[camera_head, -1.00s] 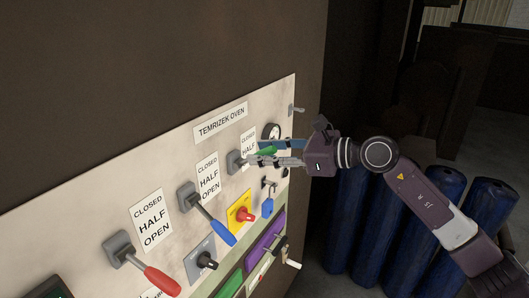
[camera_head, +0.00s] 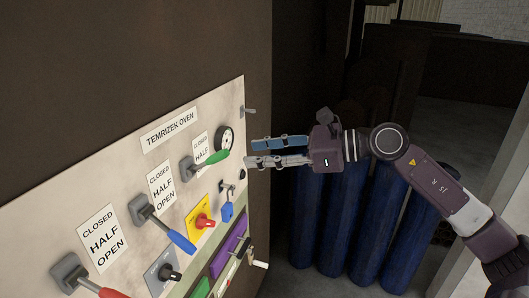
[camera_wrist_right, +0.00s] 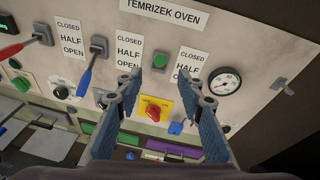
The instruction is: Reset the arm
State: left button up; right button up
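My right gripper (camera_head: 252,151) is open and empty, clear of the oven panel (camera_head: 60,218) and to the right of the green lever (camera_head: 212,158). Its two blue-padded fingers are spread apart. In the right wrist view the open fingers (camera_wrist_right: 161,82) point at the panel, and the green lever (camera_wrist_right: 160,60) shows end-on in the gap between them, farther off. The green lever sticks out from its grey base beside a CLOSED/HALF/OPEN label. My left gripper is in neither view.
The panel also carries a blue lever (camera_head: 178,239), a red lever (camera_head: 104,291), a red rotary switch (camera_head: 203,221), a blue padlock (camera_head: 227,211) and a round gauge (camera_head: 225,138). Blue cylinders (camera_head: 345,220) stand behind my right arm. Open floor (camera_head: 455,150) lies at right.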

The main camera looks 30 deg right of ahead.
jog(key=shift+s+d+r, duration=0.15)
jog(key=shift+s+d, duration=0.15)
dwell(0.5)
